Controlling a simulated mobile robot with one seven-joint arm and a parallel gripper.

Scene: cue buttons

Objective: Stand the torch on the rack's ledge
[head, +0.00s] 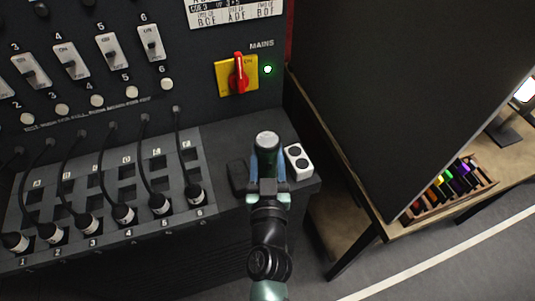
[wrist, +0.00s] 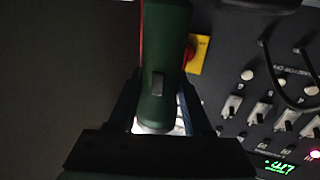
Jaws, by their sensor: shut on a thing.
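The torch (head: 267,141) is a dark green cylinder with a pale round end facing up in the head view. My gripper (head: 267,165) is shut on it, with a finger on each side. In the wrist view the torch's green body (wrist: 165,65) with a grey switch lies between my fingers (wrist: 160,105). The rack's ledge (head: 225,137) is the dark flat top at the right end of the rack. The torch is over this ledge, roughly upright; its lower end is hidden, so I cannot tell whether it touches.
A white block with two black circles (head: 299,158) stands close right of the torch. A dark block (head: 238,178) lies close left. Plugged cables (head: 190,190) fill the rack's left part. A red mains switch (head: 239,73) is on the panel behind. A large dark board (head: 390,90) stands right.

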